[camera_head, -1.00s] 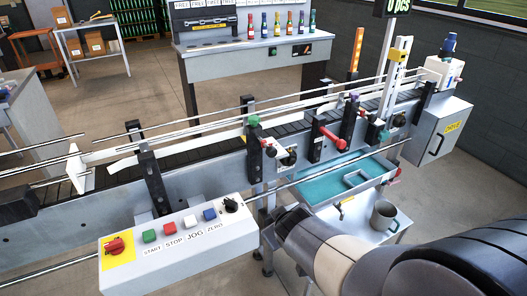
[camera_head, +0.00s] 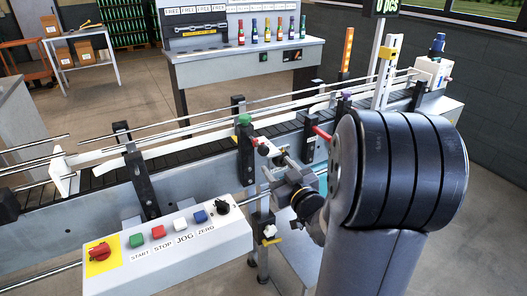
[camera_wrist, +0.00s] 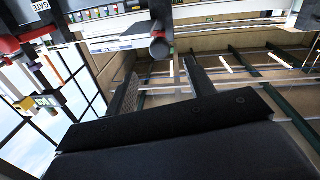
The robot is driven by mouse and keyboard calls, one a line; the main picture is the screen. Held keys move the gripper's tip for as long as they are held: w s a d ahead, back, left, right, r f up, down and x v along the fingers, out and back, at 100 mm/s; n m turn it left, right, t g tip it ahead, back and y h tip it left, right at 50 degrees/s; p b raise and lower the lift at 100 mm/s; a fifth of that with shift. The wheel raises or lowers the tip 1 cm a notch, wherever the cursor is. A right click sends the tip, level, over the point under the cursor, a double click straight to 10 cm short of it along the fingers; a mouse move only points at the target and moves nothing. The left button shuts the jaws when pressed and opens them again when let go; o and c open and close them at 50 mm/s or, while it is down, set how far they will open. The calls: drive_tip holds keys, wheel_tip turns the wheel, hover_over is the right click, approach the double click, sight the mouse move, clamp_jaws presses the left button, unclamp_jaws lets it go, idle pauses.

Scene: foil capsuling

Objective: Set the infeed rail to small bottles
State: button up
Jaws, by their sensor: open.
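The pale infeed guide rail (camera_head: 105,165) runs along the left part of the conveyor, beside the dark belt. A black post with a green knob (camera_head: 244,120) stands at the conveyor's near side. A red-ended fitting with a dark knob (camera_head: 265,150) sits just right of that post. My wrist is in front of this fitting in the head view, where the fingers are hard to make out. In the wrist view my gripper (camera_wrist: 160,75) is open and its black fingers are apart, with nothing between them. A dark cylinder with a red part (camera_wrist: 160,42) shows beyond the fingertips.
A control box (camera_head: 165,250) with several coloured buttons and a red switch stands front left. A red handle (camera_head: 321,133) is farther right along the conveyor. A bench (camera_head: 245,65) with several bottles stands behind. My arm covers much of the right side.

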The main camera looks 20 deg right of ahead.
sight(265, 152)
drive_tip(key=w, duration=0.3)
drive_tip(key=w+p, duration=0.1)
drive_tip(key=w, duration=0.5)
drive_tip(key=shift+w+a, duration=0.25)
drive_tip(key=shift+w, duration=0.1)
drive_tip(key=shift+c, duration=0.5)
clamp_jaws()
